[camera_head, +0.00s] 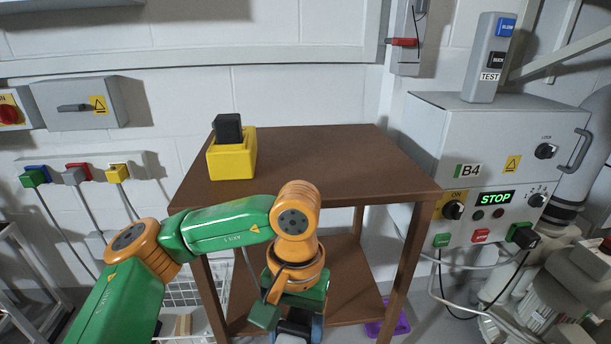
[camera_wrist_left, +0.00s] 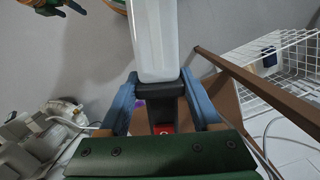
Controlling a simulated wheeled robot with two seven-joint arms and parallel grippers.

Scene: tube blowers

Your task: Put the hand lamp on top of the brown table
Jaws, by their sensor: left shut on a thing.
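The brown table (camera_head: 330,160) stands in the middle of the head view, with a lower shelf below its top. My left gripper (camera_head: 300,328) is low in front of the table's front edge, below the level of its top. In the left wrist view, my left gripper (camera_wrist_left: 160,98) is shut on what looks like the hand lamp (camera_wrist_left: 157,40), a pale body with a black neck and a red spot lower down. In the head view the lamp is mostly hidden by the gripper and wrist.
A yellow block (camera_head: 232,160) with a black part on top stands at the table's back left. The table's middle and right are clear. A grey control cabinet (camera_head: 480,150) is at the right. A white wire basket (camera_head: 182,292) is at the lower left.

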